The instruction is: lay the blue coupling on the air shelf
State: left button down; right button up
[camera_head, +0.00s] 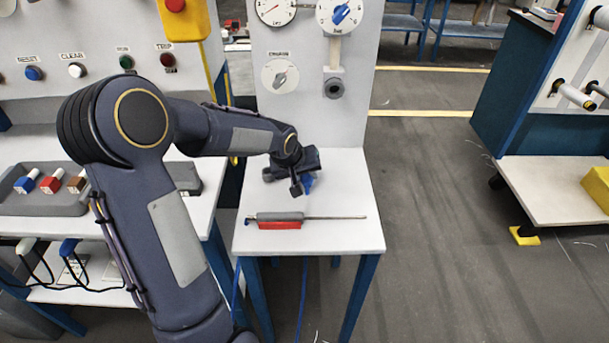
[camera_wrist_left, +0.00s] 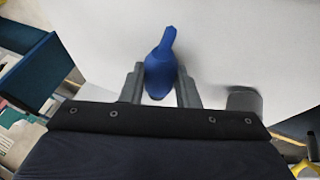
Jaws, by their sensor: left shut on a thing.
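The blue coupling (camera_wrist_left: 161,68) is between the two fingers of my left gripper (camera_wrist_left: 160,88) in the left wrist view. My left gripper is shut on it. In the head view a small piece of the coupling (camera_head: 308,182) shows by my left gripper (camera_head: 300,187), mostly hidden by the gripper. The gripper is over the white air shelf (camera_head: 340,232), behind the grey and red tool. I cannot tell whether the coupling touches the shelf. My right gripper is not in view.
A grey and red tool with a long thin rod (camera_head: 280,221) lies on the shelf in front of the gripper. A white panel with gauges and knobs (camera_head: 305,110) rises behind. A grey tray with coloured pieces (camera_head: 40,205) is at left.

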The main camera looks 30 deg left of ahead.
pick_arm(q)
jog(key=shift+s+f+b, duration=0.2)
jog(key=shift+s+f, duration=0.05)
jog(key=shift+f, duration=0.25)
jog(key=shift+s+f+b, duration=0.15)
jog(key=shift+s+f, duration=0.1)
jog(key=shift+f, duration=0.25)
jog(key=c, duration=1)
grip_release()
jog(key=shift+d+f, duration=0.1)
jog(key=shift+r, duration=0.45)
jog(key=v, duration=0.4)
jog(key=w+v, duration=0.1)
jog(key=v, duration=0.2)
jog(key=shift+r+p, duration=0.35)
jog(key=shift+s+d+r, duration=0.1)
jog(key=shift+s+r, duration=0.1)
jog(key=shift+r, duration=0.45)
